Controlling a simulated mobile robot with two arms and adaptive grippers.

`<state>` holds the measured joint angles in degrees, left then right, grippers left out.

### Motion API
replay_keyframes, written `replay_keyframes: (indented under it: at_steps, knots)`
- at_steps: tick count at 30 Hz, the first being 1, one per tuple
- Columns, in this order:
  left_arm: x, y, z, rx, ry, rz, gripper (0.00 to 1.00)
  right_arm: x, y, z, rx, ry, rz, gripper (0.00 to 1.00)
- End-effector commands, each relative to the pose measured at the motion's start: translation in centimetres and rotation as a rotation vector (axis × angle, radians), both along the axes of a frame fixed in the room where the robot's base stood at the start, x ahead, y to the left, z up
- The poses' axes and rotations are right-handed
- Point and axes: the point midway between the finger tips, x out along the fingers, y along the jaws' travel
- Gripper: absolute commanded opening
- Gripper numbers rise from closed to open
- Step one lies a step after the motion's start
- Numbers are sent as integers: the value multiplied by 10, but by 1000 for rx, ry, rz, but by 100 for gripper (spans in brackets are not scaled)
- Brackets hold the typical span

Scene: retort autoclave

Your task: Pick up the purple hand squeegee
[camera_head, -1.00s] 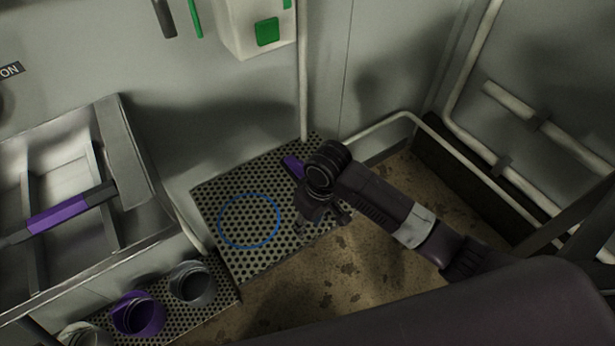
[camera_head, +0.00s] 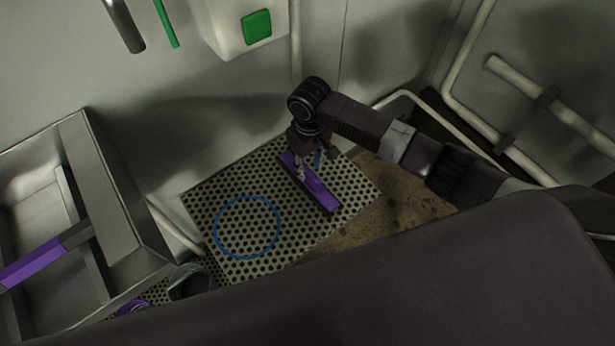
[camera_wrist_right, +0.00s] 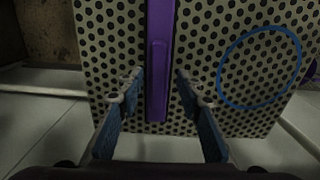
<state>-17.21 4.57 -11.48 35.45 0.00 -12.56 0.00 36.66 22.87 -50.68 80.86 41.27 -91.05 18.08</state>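The purple hand squeegee (camera_head: 312,184) lies on a perforated shelf (camera_head: 222,190), to the right of a blue ring marking. In the right wrist view the squeegee (camera_wrist_right: 158,65) runs up and down the picture, its handle between the two fingers. My right gripper (camera_head: 309,170) is above the squeegee in the head view. In the right wrist view the gripper (camera_wrist_right: 155,95) is open, with a finger on each side of the handle and a gap to both. My left gripper is in neither view.
The blue ring (camera_head: 247,227) is on the perforated shelf. A metal sink (camera_head: 100,190) with a purple-gripped tool (camera_head: 32,262) across it stands at the left. A grey cup (camera_head: 190,283) is below the shelf's left side. Pipes (camera_head: 575,122) run along the right wall.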

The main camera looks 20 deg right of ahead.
Motion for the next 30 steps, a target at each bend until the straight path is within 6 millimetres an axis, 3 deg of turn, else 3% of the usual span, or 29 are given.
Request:
replay_keyframes:
  at_steps: [9, 18, 27, 30]
  knots:
    - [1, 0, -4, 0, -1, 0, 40, 7, 1, -40, -1, 2, 2, 33]
    - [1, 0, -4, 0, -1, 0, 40, 7, 1, -44, 0, -1, 2, 33]
    - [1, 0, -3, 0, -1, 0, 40, 7, 0, -44, 0, 0, 2, 0]
    - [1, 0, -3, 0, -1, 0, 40, 7, 0, -44, -1, 0, 2, 0]
